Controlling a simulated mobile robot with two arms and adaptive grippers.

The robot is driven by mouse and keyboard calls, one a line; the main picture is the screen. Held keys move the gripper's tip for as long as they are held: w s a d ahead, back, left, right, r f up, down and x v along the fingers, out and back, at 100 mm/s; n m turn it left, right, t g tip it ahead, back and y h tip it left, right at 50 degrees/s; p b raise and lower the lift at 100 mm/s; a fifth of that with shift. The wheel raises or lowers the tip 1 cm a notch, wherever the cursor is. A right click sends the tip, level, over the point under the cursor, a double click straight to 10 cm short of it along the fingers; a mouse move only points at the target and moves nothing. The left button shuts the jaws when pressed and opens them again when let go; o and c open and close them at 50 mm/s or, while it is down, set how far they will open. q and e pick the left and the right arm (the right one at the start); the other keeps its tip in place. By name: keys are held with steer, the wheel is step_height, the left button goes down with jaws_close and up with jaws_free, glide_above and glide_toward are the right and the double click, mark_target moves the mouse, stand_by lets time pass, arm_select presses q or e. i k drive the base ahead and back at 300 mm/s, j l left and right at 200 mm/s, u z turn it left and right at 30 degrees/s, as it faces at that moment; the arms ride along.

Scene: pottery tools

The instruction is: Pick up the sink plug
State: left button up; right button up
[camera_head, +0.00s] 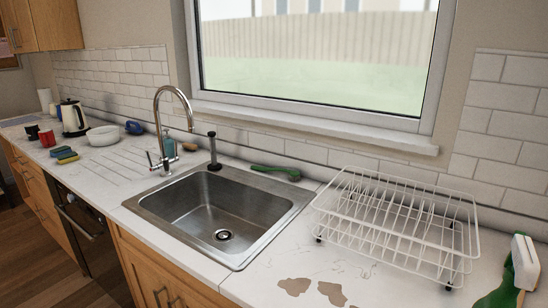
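The steel sink (160,205) is set in the white counter, below the window. A round metal drain fitting (223,235) with a dark centre lies in the basin floor. I cannot tell whether a plug sits in it. A dark upright item (212,151) with a thin stem and wider top stands at the sink's back rim; its exact kind is unclear. No separate sink plug can be made out with certainty. Neither of my grippers is in view.
A tall faucet (158,125) rises at the sink's back left, near a teal bottle (169,146). A green brush (275,171) lies behind the sink. A white wire dish rack (398,222) and a green-and-white spray bottle (524,263) stand right. Brown patches mark the front counter.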

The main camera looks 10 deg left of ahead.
mark_target(214, 166)
steer(key=j+z, duration=0.25)
steer(key=z, duration=0.2)
steer(key=j+z, duration=0.65)
steer(key=z, duration=0.2)
steer(key=j+z, duration=0.25)
steer(key=z, duration=0.15)
steer(key=k+j+z, duration=0.15)
steer(key=z, duration=0.3)
steer(key=j, duration=0.1)
